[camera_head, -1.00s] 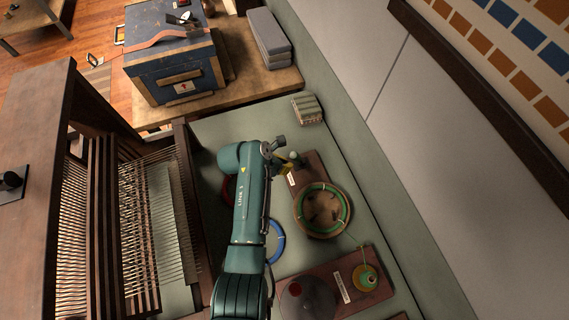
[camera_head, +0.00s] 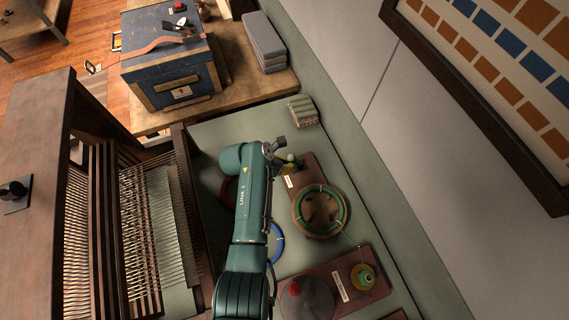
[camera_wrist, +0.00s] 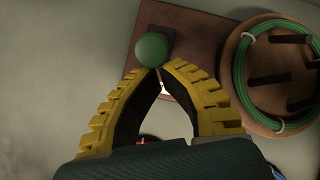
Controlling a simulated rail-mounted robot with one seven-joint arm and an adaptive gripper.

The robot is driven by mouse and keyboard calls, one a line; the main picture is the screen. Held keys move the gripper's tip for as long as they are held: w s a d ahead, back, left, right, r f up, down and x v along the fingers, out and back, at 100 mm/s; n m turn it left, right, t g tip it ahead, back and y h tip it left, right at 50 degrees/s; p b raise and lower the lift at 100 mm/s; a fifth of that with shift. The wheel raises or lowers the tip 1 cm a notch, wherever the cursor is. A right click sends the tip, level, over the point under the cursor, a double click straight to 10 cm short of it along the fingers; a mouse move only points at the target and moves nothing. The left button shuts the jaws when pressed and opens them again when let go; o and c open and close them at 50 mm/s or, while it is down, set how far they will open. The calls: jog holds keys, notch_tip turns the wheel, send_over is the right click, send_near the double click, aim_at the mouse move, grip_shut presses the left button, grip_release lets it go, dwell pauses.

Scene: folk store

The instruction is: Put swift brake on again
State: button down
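The swift (camera_head: 319,228), a round wooden disc with pegs and a green yarn ring, sits on a brown board (camera_head: 311,169). It also shows at the right of the wrist view (camera_wrist: 236,78). A green ball knob (camera_wrist: 153,47), seemingly the brake handle, stands at the board's left edge; it is small in the head view (camera_head: 291,157). My gripper (camera_wrist: 160,69) has its yellow-backed fingers arched together, tips almost meeting right beside the knob. The knob is not between the fingers. Whether the tips touch it, I cannot tell. A pale label piece shows between the fingers.
A second board holds a dark cone with a red top (camera_head: 307,299) and a yellow-green spool (camera_head: 363,277). A blue ring (camera_head: 276,242) lies partly behind my arm. A loom (camera_head: 130,230) stands left, a blue chest (camera_head: 172,62) behind. Grey blocks (camera_head: 302,111) lie near the wall.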

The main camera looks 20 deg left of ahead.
jog(key=shift+r, duration=0.2)
jog(key=shift+w+d+r+p, duration=0.35)
jog(key=shift+w+r+p, duration=0.05)
jog(key=shift+p, duration=0.15)
jog(key=shift+w+d+r+p, duration=0.25)
jog(key=shift+w+d+p, duration=0.1)
jog(key=shift+w+d, duration=0.1)
jog(key=shift+w+d+r, duration=0.2)
jog(key=shift+w+d, duration=0.7)
jog(key=shift+d, duration=0.2)
jog(key=shift+r, duration=0.1)
notch_tip(320, 180, up, 11)
jog(key=s+d+p, duration=0.1)
jog(key=s+p, duration=0.1)
jog(key=p, duration=0.5)
jog(key=shift+s+p, duration=0.4)
